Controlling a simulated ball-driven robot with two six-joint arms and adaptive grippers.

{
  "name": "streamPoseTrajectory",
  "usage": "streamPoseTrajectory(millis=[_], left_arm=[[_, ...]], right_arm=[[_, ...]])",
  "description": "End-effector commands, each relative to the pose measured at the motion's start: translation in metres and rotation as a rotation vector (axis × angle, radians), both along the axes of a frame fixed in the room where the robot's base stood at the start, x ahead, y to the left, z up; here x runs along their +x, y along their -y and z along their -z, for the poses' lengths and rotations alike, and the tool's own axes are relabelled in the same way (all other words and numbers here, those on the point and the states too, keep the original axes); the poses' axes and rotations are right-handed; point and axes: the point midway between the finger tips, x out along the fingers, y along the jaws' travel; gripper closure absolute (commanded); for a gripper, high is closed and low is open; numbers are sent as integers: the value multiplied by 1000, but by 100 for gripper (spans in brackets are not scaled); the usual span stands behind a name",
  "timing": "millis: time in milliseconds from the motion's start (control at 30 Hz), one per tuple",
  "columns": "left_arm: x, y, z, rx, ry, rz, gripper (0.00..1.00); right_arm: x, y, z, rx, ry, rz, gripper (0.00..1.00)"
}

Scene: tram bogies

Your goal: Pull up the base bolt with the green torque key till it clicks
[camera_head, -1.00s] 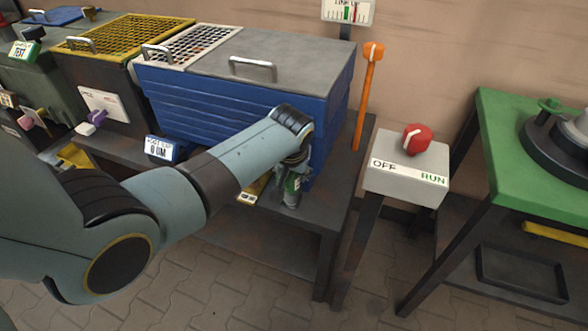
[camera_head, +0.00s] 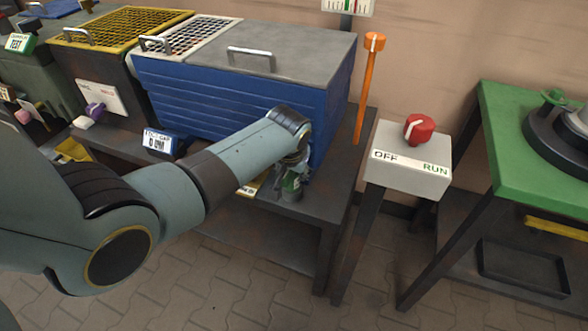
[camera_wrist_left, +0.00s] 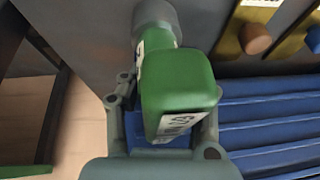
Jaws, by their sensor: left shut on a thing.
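The green torque key (camera_wrist_left: 180,85) is between the fingers of my left gripper (camera_wrist_left: 160,130) in the left wrist view. The gripper is shut on its green body. A grey round end of the key shows at the top of that view. In the head view my left gripper (camera_head: 291,166) is low at the front right corner of the blue box, just above the bench edge. My right gripper is not in view.
The blue ribbed box (camera_head: 210,90) stands close behind the arm on the dark bench (camera_head: 338,175). An orange-topped post (camera_head: 370,90) and an OFF/RUN box with a red knob (camera_head: 418,129) stand to the right. A small display (camera_head: 157,142) is at the left. A green table (camera_head: 510,150) stands far right.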

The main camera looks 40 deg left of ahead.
Motion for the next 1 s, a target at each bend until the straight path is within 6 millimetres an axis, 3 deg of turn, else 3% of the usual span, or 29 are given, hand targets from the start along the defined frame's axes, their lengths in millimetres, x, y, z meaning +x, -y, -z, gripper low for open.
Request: streamPoseTrajectory(millis=[1000], left_arm=[[1,5,-1,2,2,289,100]], right_arm=[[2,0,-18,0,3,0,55]])
